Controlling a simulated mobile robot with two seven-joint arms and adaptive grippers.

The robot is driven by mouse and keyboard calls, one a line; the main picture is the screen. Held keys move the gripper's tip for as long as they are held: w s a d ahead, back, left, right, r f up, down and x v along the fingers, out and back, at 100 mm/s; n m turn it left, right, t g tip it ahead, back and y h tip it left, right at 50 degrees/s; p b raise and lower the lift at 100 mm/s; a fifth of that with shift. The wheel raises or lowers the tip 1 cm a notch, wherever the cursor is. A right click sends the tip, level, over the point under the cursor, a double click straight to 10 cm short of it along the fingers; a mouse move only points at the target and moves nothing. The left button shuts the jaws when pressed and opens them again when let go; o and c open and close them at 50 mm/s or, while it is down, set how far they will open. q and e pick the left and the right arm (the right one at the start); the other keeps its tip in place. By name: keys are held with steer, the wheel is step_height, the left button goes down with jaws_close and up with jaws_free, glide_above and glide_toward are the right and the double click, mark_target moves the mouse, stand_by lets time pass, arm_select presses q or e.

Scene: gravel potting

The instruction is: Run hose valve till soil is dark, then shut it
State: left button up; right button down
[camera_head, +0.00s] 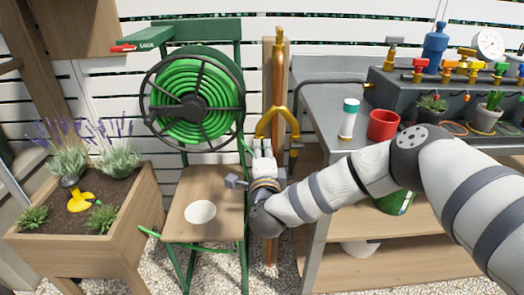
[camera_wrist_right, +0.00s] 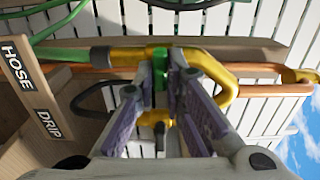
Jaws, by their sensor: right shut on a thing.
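My right gripper (camera_head: 263,146) reaches up to the yellow brass two-way splitter (camera_head: 279,118) on the post. In the right wrist view, my right gripper (camera_wrist_right: 170,62) is shut on the green valve handle (camera_wrist_right: 160,72); its fingers hide part of it. A HOSE label (camera_wrist_right: 18,66) and a DRIP label (camera_wrist_right: 48,124) show at the left, and a green hose (camera_wrist_right: 62,56) joins the fitting. The planter soil (camera_head: 62,218) looks brown, with a yellow sprinkler head (camera_head: 80,200) on it. I cannot see water flowing. My left gripper is out of view.
A green hose reel (camera_head: 200,78) stands above a wooden shelf (camera_head: 182,222) left of my right arm.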

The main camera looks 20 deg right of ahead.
steer(key=shift+a, duration=0.1)
steer(key=c, duration=1.7)
jaws_free()
steer(key=shift+o, duration=0.2)
steer(key=v, duration=1.2)
